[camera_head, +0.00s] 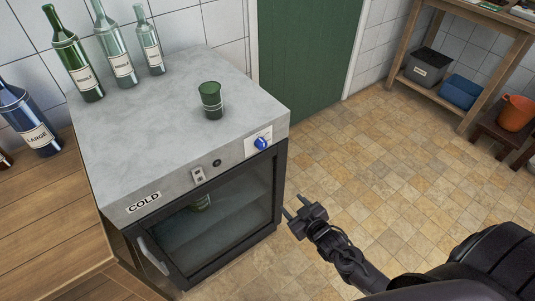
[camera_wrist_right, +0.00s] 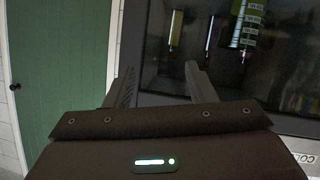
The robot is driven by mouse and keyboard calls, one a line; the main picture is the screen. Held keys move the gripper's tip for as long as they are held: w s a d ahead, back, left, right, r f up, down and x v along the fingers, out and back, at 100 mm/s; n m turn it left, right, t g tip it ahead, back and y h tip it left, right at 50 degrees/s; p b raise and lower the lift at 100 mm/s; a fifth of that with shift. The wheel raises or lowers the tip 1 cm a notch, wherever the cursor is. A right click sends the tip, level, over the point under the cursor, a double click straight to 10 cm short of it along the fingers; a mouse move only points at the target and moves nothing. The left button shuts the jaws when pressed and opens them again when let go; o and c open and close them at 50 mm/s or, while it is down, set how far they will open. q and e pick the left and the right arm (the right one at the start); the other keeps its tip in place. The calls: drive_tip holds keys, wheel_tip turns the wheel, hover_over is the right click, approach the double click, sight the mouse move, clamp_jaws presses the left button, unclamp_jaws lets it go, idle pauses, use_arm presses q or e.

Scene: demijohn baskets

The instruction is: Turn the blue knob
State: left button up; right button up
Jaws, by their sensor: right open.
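The blue knob (camera_head: 261,143) sits on a white plate at the right end of the front panel of a grey-topped cold cabinet (camera_head: 215,186). My right gripper (camera_head: 293,206) is open and empty, in front of the cabinet's right edge, below and to the right of the knob and apart from it. In the right wrist view its two fingers (camera_wrist_right: 160,85) point at the dark glass door (camera_wrist_right: 190,50). The knob is not visible in that view. My left gripper is not in view.
A green cup (camera_head: 211,101) and several bottles (camera_head: 118,58) stand on the cabinet top. The glass door has a handle (camera_head: 152,256) at its left. A green door (camera_head: 303,60) is behind. The tiled floor (camera_head: 390,160) to the right is clear up to a wooden shelf (camera_head: 435,88).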

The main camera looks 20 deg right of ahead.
sight(264, 147)
drive_tip(key=w+a+r+n+t+y, duration=0.1)
drive_tip(key=w+r+t, duration=0.1)
drive_tip(key=r, duration=0.6)
drive_tip(key=w+a+r+t+y, duration=0.1)
drive_tip(key=w+a+r+t, duration=0.1)
drive_tip(key=r, duration=0.6)
drive_tip(key=w, duration=0.5)
drive_tip(key=w+a, duration=0.1)
drive_tip(key=w, duration=0.1)
drive_tip(key=shift+w+a, duration=0.1)
drive_tip(key=shift+w, duration=0.05)
drive_tip(key=c, duration=1)
drive_tip(key=shift+o, duration=0.2)
